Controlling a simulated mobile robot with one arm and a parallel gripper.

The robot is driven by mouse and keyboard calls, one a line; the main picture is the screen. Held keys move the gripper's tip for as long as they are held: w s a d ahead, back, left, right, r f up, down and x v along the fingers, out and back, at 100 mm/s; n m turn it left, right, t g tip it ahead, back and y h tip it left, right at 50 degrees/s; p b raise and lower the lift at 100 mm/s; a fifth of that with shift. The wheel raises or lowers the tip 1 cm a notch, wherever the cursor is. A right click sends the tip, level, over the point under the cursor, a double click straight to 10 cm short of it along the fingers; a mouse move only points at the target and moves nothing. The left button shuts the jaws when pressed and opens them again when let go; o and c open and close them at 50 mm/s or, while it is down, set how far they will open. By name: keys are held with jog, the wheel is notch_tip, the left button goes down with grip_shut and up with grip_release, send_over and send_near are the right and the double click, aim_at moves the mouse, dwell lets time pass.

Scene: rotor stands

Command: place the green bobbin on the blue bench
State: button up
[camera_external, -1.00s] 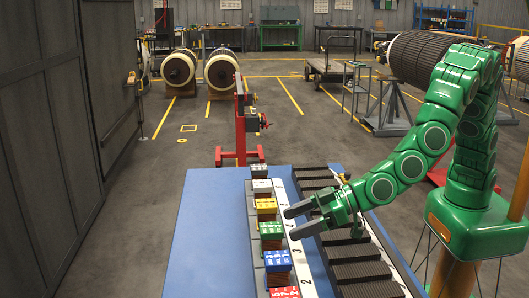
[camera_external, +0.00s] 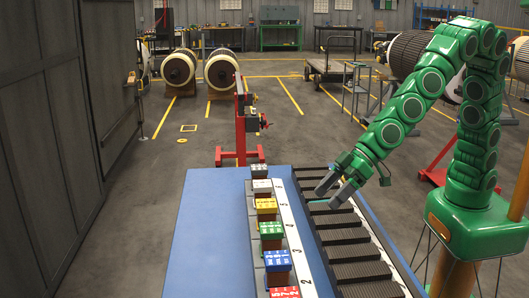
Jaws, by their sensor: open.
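The green bobbin (camera_external: 271,231), a small block with a green top and white marks, stands in a row of coloured blocks along the blue bench (camera_external: 203,225). It sits on a narrow strip on the bench, between a yellow block and a blue block. My gripper (camera_external: 328,198) is open and appears empty. It is over the dark ribbed row on the right, up and to the right of the green bobbin and apart from it.
A yellow block (camera_external: 266,205), a blue block (camera_external: 277,260) and a red block (camera_external: 285,292) share the row with grey ones. A numbered white strip runs beside them. Dark ribbed slots (camera_external: 352,252) lie to the right. The bench's left side is bare. A red stand (camera_external: 240,125) is behind.

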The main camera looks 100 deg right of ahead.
jog(key=s+d+r+g+h, duration=0.1)
jog(key=s+d+g, duration=0.2)
jog(key=s+d, duration=0.5)
jog(key=s+d+r+g, duration=0.1)
jog(key=s+d+g, duration=0.3)
jog(key=s, duration=1.6)
jog(key=s+d+r+g+h, duration=0.1)
jog(key=s+d+g, duration=0.2)
jog(key=s+d, duration=0.9)
jog(key=shift+s+m+g+h, duration=0.3)
jog(key=shift+s+m+g, duration=0.1)
jog(key=shift+s, duration=0.65)
